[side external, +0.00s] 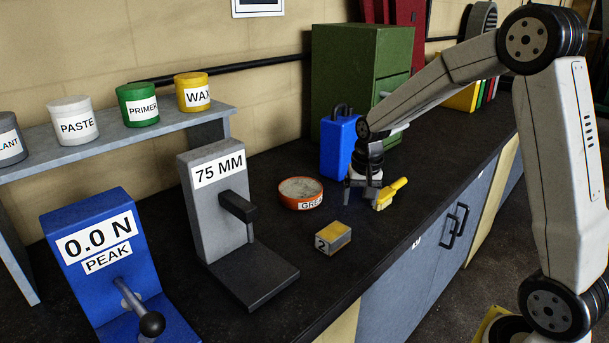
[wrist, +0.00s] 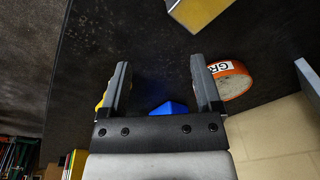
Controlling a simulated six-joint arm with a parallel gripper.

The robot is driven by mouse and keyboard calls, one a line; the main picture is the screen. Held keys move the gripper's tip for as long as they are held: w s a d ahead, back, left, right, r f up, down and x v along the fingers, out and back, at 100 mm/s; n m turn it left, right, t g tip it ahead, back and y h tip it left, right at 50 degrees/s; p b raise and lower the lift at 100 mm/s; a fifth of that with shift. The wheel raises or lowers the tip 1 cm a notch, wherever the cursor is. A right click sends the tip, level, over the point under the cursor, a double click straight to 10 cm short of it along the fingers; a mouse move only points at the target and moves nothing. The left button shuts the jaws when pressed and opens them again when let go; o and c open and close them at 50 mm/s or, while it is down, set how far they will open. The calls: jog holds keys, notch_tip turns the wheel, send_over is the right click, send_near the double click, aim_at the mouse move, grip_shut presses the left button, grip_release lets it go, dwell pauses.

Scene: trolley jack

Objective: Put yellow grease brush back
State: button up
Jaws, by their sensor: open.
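A small yellow object (side external: 390,193), which looks like the grease brush, is on the dark bench just right of my gripper (side external: 363,184). In the wrist view only a sliver of yellow (wrist: 100,104) shows outside the left finger. My gripper (wrist: 160,62) points down, low over the bench, with its fingers apart and nothing visible between the tips. An orange round tin (side external: 301,192), its label partly readable as "GRE", stands left of my gripper.
A grey and yellow block marked 2 (side external: 333,238) lies nearer the front edge. A blue container (side external: 338,148) and green cabinet (side external: 355,70) stand behind my gripper. The grey 75 MM stand (side external: 215,200) and blue 0.0 N stand (side external: 105,270) are left. Labelled pots line a shelf (side external: 120,138).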

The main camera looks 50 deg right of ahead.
jog(key=s+a+f+n+t, duration=0.1)
jog(key=s+a+f+n, duration=0.3)
jog(key=s+a+n, duration=0.4)
jog(key=s+a, duration=0.4)
jog(key=s, duration=0.1)
jog(key=shift+a+n, duration=0.3)
jog(key=shift+a, duration=0.1)
jog(key=shift+s, duration=0.1)
